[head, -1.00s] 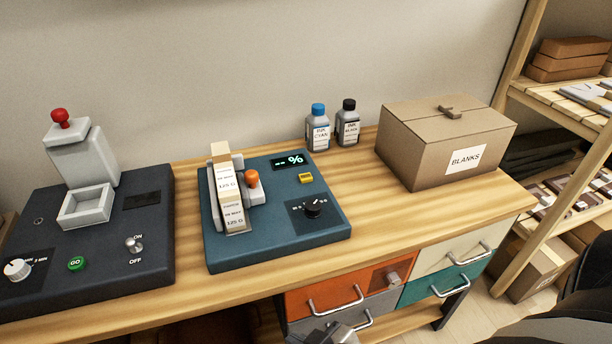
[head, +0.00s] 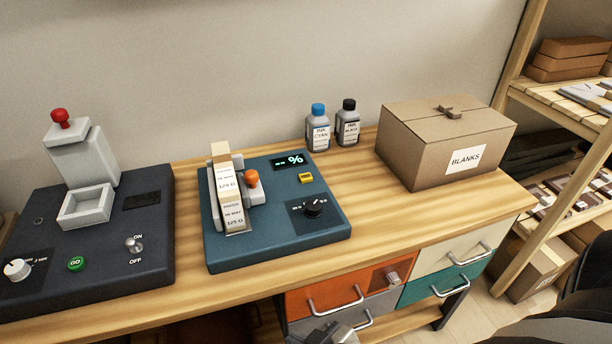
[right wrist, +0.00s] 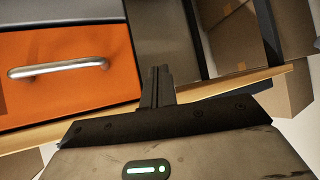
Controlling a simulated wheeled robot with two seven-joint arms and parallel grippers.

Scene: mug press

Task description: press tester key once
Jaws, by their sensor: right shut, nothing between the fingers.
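The tester (head: 275,230) is a blue slab on the wooden bench in the head view. It has a small yellow key (head: 306,177), a dark display (head: 288,160) reading "-- %", a black dial (head: 312,207) and an orange knob (head: 251,178). A labelled pale packet (head: 233,212) marked 125 G stands in its grey holder. My right gripper (head: 335,333) shows at the bottom edge, low in front of the drawers and well away from the key. In the right wrist view its fingers (right wrist: 157,85) are shut and empty. My left gripper is out of view.
A dark press (head: 90,230) with a GO button stands left of the tester. Ink bottles (head: 318,132) and a BLANKS box (head: 445,145) stand behind and right. The bench edge and orange drawer (head: 325,295) lie near my right gripper; the drawer also shows in the wrist view (right wrist: 70,95).

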